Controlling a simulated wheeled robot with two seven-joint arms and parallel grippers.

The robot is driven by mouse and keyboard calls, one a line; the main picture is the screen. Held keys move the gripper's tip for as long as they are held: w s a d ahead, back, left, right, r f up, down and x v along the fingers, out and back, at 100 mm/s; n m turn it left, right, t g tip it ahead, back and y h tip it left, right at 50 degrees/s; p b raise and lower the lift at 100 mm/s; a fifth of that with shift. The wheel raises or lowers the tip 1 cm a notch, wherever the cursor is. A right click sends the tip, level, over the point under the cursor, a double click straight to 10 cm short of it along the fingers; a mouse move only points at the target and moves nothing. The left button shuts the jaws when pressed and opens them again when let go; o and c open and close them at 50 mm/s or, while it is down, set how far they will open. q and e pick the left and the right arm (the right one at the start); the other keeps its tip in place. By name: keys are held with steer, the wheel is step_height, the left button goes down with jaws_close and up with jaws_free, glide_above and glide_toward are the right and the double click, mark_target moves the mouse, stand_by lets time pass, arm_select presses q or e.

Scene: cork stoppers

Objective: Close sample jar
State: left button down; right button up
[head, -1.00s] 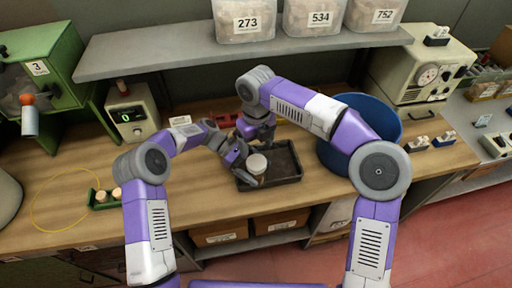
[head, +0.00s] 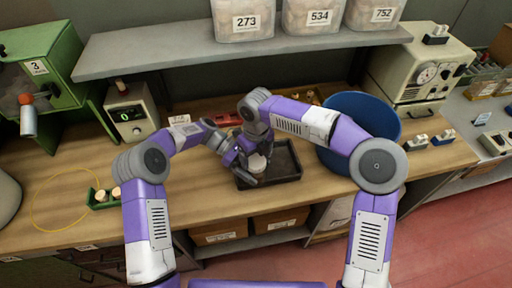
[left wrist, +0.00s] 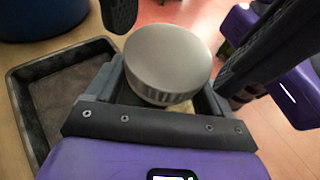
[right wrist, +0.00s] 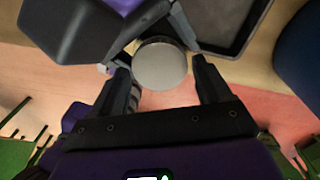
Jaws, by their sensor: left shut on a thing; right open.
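The sample jar, with cork-coloured contents (left wrist: 187,107) just showing, is held by my left gripper (left wrist: 160,88), which is shut on its body. A round silver lid (left wrist: 167,60) sits on top of the jar and hides most of it. In the head view the pale lid (head: 257,161) is over the left part of the dark tray. My right gripper (right wrist: 160,70) is open, with one finger on each side of the lid (right wrist: 160,64). Whether the fingers touch the lid, and whether it is screwed down, I cannot tell.
The dark tray (head: 288,178) lies under and right of the grippers. A blue bin (head: 340,160) stands close to its right. A green holder with corks (head: 103,200) and a yellow loop (head: 38,218) are at left. A shelf (head: 180,55) overhangs the back.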

steer(key=shift+f, duration=0.55)
steer(key=c, duration=0.9)
steer(key=shift+m, duration=1.7)
steer(key=o, duration=1.2)
steer(key=shift+r, duration=2.3)
